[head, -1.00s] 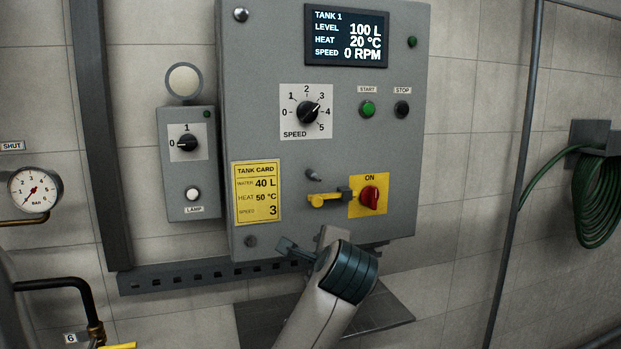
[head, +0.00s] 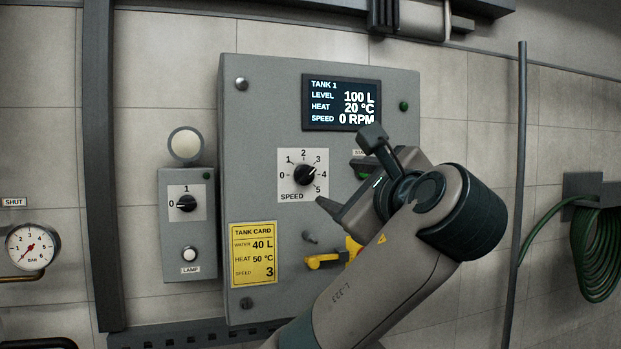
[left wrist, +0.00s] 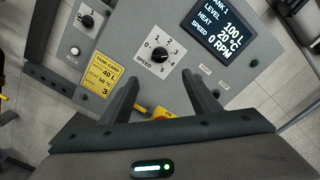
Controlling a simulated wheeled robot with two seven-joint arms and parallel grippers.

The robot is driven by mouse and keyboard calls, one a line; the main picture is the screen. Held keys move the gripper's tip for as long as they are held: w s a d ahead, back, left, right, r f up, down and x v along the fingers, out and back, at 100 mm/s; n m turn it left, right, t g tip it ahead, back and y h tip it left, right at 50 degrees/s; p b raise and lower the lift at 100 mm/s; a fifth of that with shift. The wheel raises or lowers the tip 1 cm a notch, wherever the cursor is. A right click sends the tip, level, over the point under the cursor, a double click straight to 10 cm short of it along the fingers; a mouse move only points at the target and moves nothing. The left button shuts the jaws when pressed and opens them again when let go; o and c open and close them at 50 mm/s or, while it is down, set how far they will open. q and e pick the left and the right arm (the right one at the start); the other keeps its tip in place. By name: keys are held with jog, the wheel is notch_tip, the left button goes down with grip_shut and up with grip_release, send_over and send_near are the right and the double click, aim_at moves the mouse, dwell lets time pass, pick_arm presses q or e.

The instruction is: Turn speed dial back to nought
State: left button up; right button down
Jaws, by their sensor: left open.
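The speed dial (head: 304,175) is a black knob on a white square scale marked 0 to 5, on the grey control panel (head: 250,120). Its pointer slants up to the right, around 3 to 4, not at 0. The dial also shows in the left wrist view (left wrist: 159,56), beyond my fingers. My left gripper (head: 348,170) is open and empty, just right of the dial in the head view, its fingers apart. In the left wrist view the dial lies ahead of the gap between the fingers (left wrist: 160,84). My right gripper is not in view.
The display (head: 341,103) reads 100 L, 20 °C, 0 RPM. A yellow tank card (head: 253,254) says speed 3. My arm covers the red switch and most of the start and stop buttons. A yellow lever (head: 322,261) sits below; a lamp box (head: 187,235) stands left.

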pick_arm(q)
jog(key=shift+w+r, duration=0.1)
jog(key=shift+w, duration=0.05)
jog(key=p, duration=0.9)
send_near(308, 177)
jog(key=x, duration=0.7)
jog(key=shift+w+r, duration=0.1)
jog(key=shift+r, duration=0.1)
jog(key=shift+w+a+f+p, duration=0.1)
jog(key=shift+w+a+p, duration=0.1)
jog(key=shift+w+p, duration=0.3)
jog(key=c, duration=1.1)
jog(key=shift+o, duration=0.2)
jog(key=shift+f+b, duration=0.1)
jog(key=shift+b, duration=0.2)
